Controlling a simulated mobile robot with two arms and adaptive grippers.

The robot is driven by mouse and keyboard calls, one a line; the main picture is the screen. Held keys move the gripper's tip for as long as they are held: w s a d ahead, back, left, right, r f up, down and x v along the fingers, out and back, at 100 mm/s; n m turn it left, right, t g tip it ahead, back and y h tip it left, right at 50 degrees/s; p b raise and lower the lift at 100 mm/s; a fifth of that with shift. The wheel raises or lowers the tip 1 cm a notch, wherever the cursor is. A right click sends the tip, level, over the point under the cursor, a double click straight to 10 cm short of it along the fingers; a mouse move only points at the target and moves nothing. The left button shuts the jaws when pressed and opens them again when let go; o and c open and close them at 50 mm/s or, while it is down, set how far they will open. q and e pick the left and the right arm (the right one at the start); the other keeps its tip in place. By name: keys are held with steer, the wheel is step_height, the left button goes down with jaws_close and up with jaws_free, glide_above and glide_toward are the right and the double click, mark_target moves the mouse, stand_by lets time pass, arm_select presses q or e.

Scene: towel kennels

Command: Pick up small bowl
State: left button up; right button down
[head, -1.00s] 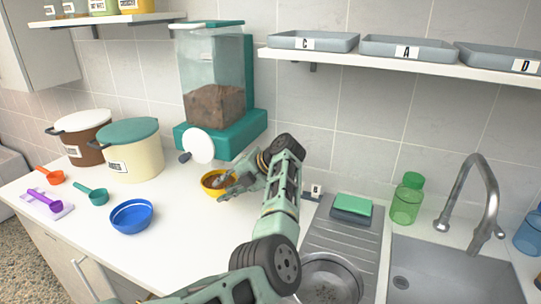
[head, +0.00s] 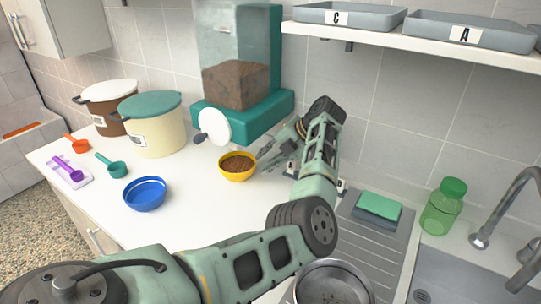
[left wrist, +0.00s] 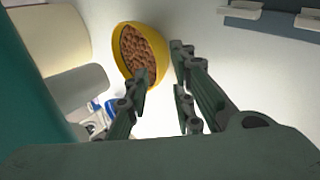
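A small yellow bowl (head: 238,176) full of brown kibble stands upright on the white counter, in front of the food dispenser. It also shows in the left wrist view (left wrist: 124,72), up and to the left. A blue bowl (head: 145,196) stands further left on the counter. My left gripper (head: 268,158) is just right of the yellow bowl, with its fingers apart and nothing between them. In the left wrist view my left gripper (left wrist: 160,75) is open; its left finger overlaps the bowl's edge in the picture. Whether they touch I cannot tell. My right gripper is not in view.
The dispenser (head: 255,115) and cream bin (head: 155,135) stand behind. Scoops, including a teal one (head: 112,167), lie left. A metal bowl (head: 332,285) sits low by the drainboard (head: 375,232). A green bottle (head: 443,208) and the sink are right. A shelf with trays hangs above.

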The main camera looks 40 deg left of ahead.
arm_select(q)
steer(key=p+x, duration=0.1)
steer(key=x, duration=0.5)
steer(key=shift+a+f, duration=0.15)
steer(key=shift+a, duration=0.05)
steer(key=shift+c, duration=0.3)
jaws_close()
